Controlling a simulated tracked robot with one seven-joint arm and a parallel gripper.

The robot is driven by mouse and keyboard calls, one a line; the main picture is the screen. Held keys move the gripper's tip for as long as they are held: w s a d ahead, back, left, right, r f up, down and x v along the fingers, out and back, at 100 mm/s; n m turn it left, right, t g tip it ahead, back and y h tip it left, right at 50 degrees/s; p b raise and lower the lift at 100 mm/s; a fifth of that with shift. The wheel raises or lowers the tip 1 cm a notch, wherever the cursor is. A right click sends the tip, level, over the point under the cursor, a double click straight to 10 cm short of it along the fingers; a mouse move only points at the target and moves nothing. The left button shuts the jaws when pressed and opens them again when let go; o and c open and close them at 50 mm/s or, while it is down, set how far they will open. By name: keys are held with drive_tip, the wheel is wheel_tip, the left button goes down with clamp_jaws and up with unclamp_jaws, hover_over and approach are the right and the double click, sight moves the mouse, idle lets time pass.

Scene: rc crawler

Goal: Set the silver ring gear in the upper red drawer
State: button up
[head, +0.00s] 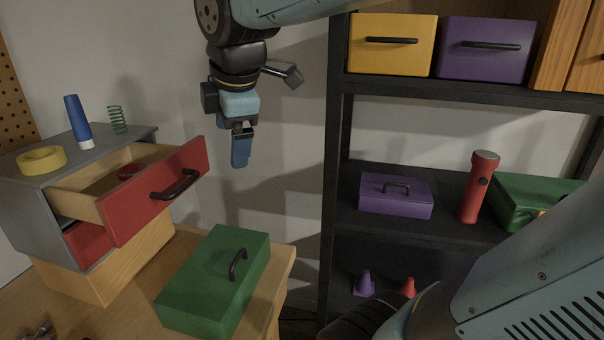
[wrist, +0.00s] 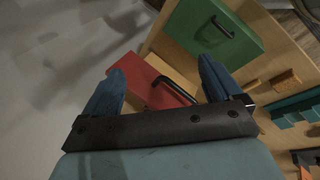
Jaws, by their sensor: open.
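The upper red drawer (head: 155,190) is pulled out of the grey cabinet (head: 38,228), with its wooden inside partly visible. A small red round thing (head: 128,172) lies in it. The drawer's red front also shows between my fingers in the wrist view (wrist: 140,88). My gripper (head: 241,160) hangs to the right of the drawer, pointing down, apart from it. Its two blue fingers are spread and empty in the wrist view (wrist: 160,66). I cannot make out the silver ring gear in either view.
A green box (head: 205,290) with a black handle stands on the wooden bench, right of the cabinet. A yellow ring (head: 41,160), blue marker (head: 77,122) and green spring (head: 117,119) are on the cabinet top. A dark shelf (head: 455,232) with boxes stands at right.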

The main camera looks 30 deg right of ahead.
drive_tip(key=s+d+f+m, duration=0.6)
drive_tip(key=d+m, duration=0.3)
drive_tip(key=m, duration=0.9)
drive_tip(key=shift+s+d+f, duration=0.25)
drive_tip(key=shift+s, duration=0.55)
